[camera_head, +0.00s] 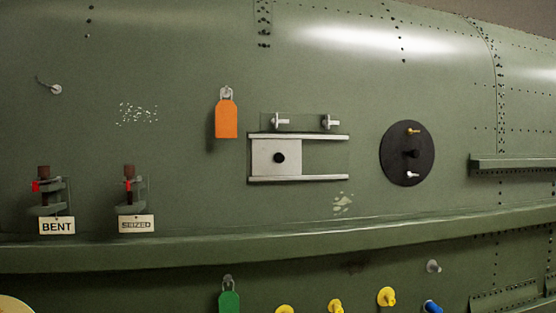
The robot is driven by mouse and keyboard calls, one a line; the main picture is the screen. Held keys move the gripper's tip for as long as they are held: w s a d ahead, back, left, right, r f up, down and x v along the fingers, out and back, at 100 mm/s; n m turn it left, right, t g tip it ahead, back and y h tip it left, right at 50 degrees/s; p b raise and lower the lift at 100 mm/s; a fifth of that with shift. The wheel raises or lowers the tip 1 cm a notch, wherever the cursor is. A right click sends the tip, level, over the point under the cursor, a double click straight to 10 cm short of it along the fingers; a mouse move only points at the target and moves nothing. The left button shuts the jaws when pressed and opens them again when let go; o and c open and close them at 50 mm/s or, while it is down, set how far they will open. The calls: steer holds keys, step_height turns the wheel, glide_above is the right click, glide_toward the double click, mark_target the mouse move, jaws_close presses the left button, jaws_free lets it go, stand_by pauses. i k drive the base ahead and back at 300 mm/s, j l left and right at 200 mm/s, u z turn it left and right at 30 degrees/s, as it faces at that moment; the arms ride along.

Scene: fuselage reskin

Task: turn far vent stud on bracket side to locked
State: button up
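A vent-like sliding panel (263,157) sits between two pale horizontal rails on the green fuselage skin, with a black knob (280,158) on it. Two pale wing-shaped studs stand just above the upper rail, a left stud (279,121) and a right stud (328,122). Each shows a small upright part and a short bar; I cannot tell whether either is locked. The left stud is nearer the two brackets, a bracket tagged BENT (46,195) and a bracket tagged SEIZED (132,191). My gripper is not in view.
A black disc (393,153) with small pegs is right of the panel. An orange tag (227,118) hangs left of it. A long green ledge (300,248) runs below. Yellow pegs (386,297), a blue peg (432,306) and a green tag (229,302) are underneath.

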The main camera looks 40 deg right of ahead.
mark_target(275, 120)
steer(key=z, duration=1.3)
steer(key=j+u, duration=0.1)
steer(key=j, duration=0.5)
steer(key=i+j+u, duration=0.15)
steer(key=i+j, duration=0.35)
steer(key=k+j, duration=0.15)
steer(key=l, duration=0.3)
steer(key=i+j, duration=0.15)
